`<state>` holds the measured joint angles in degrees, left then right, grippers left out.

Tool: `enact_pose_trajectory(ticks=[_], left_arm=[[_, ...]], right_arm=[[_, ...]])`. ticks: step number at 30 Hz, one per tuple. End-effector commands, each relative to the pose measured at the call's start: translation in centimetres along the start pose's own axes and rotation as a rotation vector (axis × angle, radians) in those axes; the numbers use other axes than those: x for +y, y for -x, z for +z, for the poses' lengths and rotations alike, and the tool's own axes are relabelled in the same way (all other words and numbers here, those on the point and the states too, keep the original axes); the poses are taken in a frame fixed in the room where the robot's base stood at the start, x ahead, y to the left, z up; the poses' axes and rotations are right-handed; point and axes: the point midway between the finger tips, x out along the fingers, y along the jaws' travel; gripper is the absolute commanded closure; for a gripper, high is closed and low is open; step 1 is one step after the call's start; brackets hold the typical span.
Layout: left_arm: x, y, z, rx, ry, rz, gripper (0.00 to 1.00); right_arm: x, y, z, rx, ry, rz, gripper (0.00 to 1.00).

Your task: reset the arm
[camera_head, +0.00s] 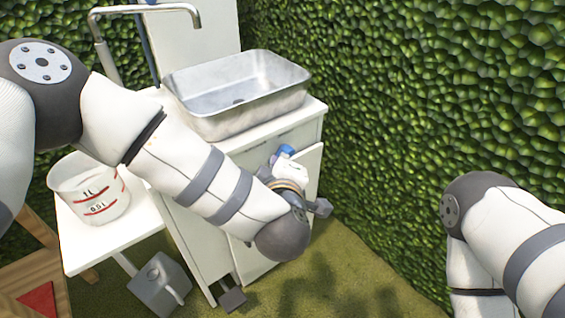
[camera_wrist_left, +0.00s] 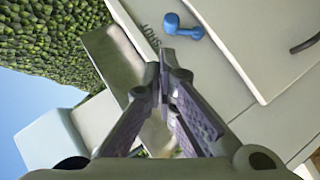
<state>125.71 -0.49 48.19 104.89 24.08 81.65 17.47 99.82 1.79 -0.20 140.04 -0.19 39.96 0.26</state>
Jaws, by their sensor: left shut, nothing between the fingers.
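My left arm reaches from the left across the front of the white sink cabinet (camera_head: 190,235) in the head view. In the left wrist view my left gripper (camera_wrist_left: 165,72) is shut, its fingertips together and nothing between them. A blue knob-like part (camera_wrist_left: 184,27) on a pale panel (camera_wrist_left: 205,60) with dark lettering lies just beyond the fingertips, apart from them in the picture. In the head view the wrist hides most of the gripper, beside a blue part (camera_head: 284,152) near the cabinet's front. My right arm shows at the right edge; its gripper is out of view.
A metal sink (camera_head: 240,125) sits on the cabinet, with a tap (camera_head: 100,45) at its left. A white bucket (camera_head: 88,195) stands on a low white table (camera_head: 85,245). A grey container (camera_head: 158,285) is on the grass. A green hedge (camera_head: 420,110) closes off the back and right.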

Motion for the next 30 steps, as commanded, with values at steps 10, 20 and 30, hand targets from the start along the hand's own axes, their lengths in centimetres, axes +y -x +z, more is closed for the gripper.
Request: enact_pose_trajectory(ticks=[10, 20, 30], left_arm=[[0.0, 1.1, -0.1, 0.002, 0.000, 0.001, 1.00], [-1.6, 1.5, 0.4, -0.037, -0.048, -0.021, 1.00], [-26.4, 17.3, 1.4, -0.680, -0.647, -0.421, 1.00]], right_arm=[[0.0, 0.0, 0.0, 0.000, 0.000, 0.000, 1.00], [0.0, 0.4, -0.1, 0.009, 0.000, -0.001, 1.00], [-0.1, 5.7, -1.7, 0.130, -0.003, -0.007, 1.00]])
